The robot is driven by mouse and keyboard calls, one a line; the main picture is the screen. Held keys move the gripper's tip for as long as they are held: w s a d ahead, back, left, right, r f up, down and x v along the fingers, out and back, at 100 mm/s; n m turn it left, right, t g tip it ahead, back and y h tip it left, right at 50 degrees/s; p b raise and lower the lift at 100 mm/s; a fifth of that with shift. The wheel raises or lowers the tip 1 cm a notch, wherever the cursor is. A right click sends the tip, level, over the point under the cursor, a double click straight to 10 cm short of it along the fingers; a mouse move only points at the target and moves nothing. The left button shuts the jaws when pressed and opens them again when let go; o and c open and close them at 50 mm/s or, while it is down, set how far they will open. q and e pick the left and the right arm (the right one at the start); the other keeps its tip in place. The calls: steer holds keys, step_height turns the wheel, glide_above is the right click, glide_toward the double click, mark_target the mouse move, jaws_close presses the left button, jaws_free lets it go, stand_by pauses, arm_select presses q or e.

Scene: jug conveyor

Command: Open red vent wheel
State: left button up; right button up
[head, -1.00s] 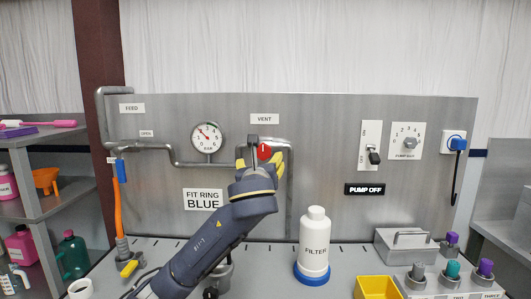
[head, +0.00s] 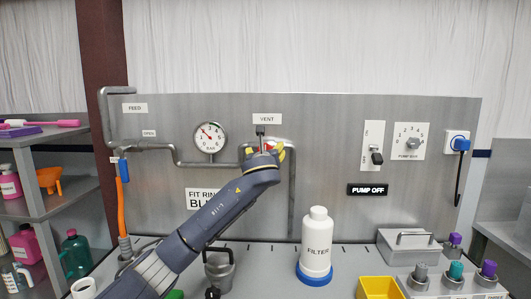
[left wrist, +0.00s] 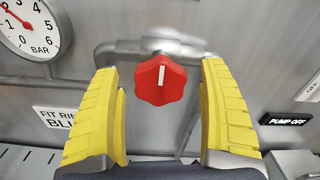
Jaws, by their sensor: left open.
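The red vent wheel (left wrist: 160,80) is a lobed knob with a white mark pointing up, mounted on a grey pipe. In the left wrist view it sits between the two yellow fingers of my left gripper (left wrist: 160,112), with a gap on each side. In the head view my left gripper (head: 264,152) is at the wheel under the VENT label (head: 267,119), and only a bit of red (head: 269,147) shows between the fingers. My left gripper is open. My right gripper is not in view.
A pressure gauge (head: 210,137) is on the panel left of the wheel. A white FILTER bottle (head: 317,242) on a blue ring stands on the bench. A yellow bin (head: 377,288) and several colored knobs are at the lower right. A "PUMP OFF" sign (head: 367,190) is on the panel.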

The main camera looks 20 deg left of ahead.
arm_select(q)
steer(key=shift+w+a, duration=0.1)
steer(key=shift+w, duration=0.2)
steer(key=shift+c, duration=0.5)
steer(key=c, duration=1.2)
